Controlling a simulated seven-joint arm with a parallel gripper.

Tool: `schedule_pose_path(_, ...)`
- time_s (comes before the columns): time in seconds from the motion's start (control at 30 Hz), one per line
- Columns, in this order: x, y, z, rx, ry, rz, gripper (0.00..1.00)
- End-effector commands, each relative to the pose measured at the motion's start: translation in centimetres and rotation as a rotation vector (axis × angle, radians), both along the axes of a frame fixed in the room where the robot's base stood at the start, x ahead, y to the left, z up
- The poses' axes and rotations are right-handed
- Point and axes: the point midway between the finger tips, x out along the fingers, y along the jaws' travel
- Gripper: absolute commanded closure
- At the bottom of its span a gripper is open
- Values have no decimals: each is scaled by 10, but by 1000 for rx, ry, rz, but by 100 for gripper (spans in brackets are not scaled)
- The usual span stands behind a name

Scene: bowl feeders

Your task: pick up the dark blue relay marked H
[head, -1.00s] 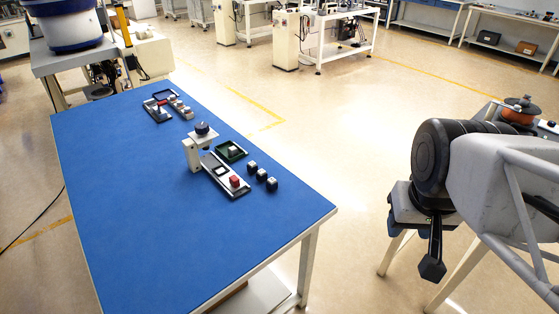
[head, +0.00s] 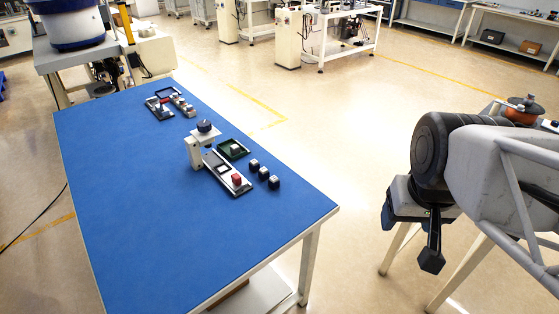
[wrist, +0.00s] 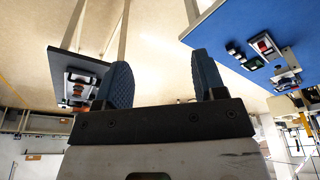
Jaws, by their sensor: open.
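Three small dark blocks with pale tops stand in a slanting row on the blue table, right of the fixture: a far one (head: 254,164), a middle one (head: 263,173) and a near one (head: 274,181). They look like relays, but their letters are too small to read, so I cannot tell which is marked H. My gripper (head: 432,258) hangs off to the right of the table, well away from the blocks. In the wrist view my gripper (wrist: 163,80) is open, with nothing between its two blue fingers.
On the blue table (head: 150,220) stand a grey fixture with a dark knob (head: 204,127), a long tray with a red block (head: 236,179), a green tray (head: 232,150) and more trays at the far end. The table's near half is clear.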

Motion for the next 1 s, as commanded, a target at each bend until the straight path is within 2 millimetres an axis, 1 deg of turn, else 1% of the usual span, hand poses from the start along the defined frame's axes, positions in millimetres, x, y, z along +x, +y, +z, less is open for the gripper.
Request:
schedule_pose_path(0.17, 30, 11, -2, 15, -2, 62, 36)
schedule_pose_path(0.27, 55, 21, -4, 27, -7, 112, 36)
schedule_pose_path(0.53, 133, 56, -20, 57, -27, 262, 36)
schedule_pose_path(0.77, 197, 91, -45, 76, -48, 382, 36)
schedule_pose_path(0.8, 208, 98, -51, 77, -53, 403, 36)
schedule_pose_path(1.0, 259, 132, -82, 87, -74, 499, 36)
